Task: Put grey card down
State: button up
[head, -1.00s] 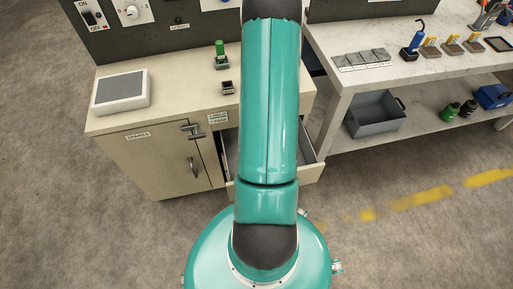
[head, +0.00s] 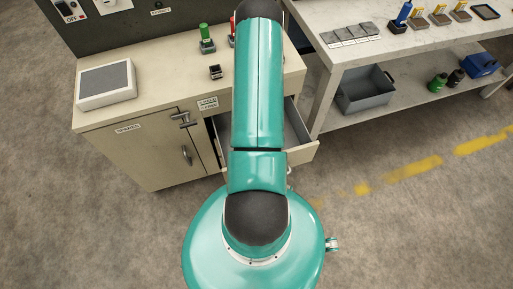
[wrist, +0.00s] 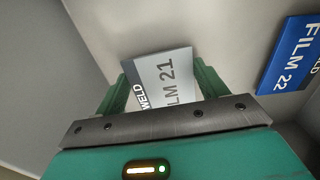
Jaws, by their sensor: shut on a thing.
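The grey card (wrist: 178,68), marked "WELD" and "FILM 21", is between the green fingers of my gripper (wrist: 163,84) in the wrist view. My gripper is shut on it. A pale, plain surface lies behind the card; I cannot tell whether the card touches it. In the head view my own arm hides the gripper and the card.
A blue card (wrist: 297,55) marked "FILM 22" lies to the right in the wrist view. In the head view a drawer (head: 303,148) stands open in the beige cabinet (head: 140,150). A workbench (head: 400,62) with a grey bin (head: 365,92) below stands at right.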

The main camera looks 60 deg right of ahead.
jog(key=shift+f, duration=0.45)
jog(key=shift+f, duration=0.1)
jog(key=o, duration=1)
jog(key=shift+o, duration=0.2)
jog(key=shift+w, duration=0.1)
notch_tip(320, 180, up, 12)
jog(key=shift+r, duration=0.25)
